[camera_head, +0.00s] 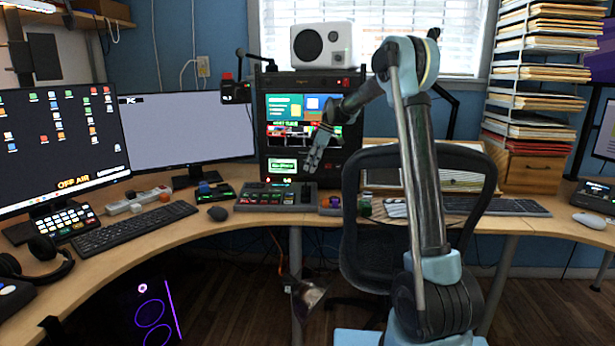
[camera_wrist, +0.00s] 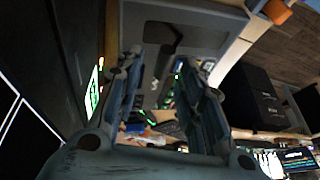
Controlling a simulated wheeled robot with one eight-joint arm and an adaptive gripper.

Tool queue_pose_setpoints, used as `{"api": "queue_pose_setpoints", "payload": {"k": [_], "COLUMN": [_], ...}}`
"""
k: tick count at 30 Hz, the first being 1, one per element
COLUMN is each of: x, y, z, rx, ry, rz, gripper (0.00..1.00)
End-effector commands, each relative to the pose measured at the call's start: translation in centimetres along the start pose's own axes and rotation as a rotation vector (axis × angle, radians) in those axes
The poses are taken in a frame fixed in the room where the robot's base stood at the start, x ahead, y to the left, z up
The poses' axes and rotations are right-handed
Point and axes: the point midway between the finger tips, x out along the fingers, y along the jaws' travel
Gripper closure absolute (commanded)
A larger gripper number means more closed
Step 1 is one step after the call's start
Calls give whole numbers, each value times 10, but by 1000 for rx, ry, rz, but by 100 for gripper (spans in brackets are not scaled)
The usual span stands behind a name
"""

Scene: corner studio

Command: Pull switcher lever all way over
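The switcher (camera_head: 270,197) is a grey panel with rows of lit red and green buttons. It lies on the desk below the multi-picture screen. My gripper (camera_head: 314,160) hangs above and behind the right end of the switcher, in front of the screen, apart from the panel. In the wrist view my gripper (camera_wrist: 160,68) has its two fingers spread with nothing held between them. A grey panel with dark patches and small green lights, which looks like the switcher (camera_wrist: 152,30), lies beyond the fingers.
The equipment case with the screen (camera_head: 290,128) stands close behind my gripper. A mouse (camera_head: 218,214) and keyboard (camera_head: 134,228) lie to the left. A small device with coloured knobs (camera_head: 331,205) sits right of the switcher. A black chair (camera_head: 420,165) stands at the desk's front.

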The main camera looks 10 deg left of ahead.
Motion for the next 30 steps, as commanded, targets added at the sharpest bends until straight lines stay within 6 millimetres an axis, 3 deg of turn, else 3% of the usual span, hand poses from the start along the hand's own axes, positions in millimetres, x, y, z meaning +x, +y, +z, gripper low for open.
{"api": "queue_pose_setpoints", "payload": {"k": [6,12,25,30], "x": [-39,-58,-63,-70], "y": [1,1,0,-14], "z": [1,0,0,4], "rx": [1,0,1,22], "ry": [0,0,0,2], "rz": [1,1,0,-3], "gripper": [64,64,64,64]}}
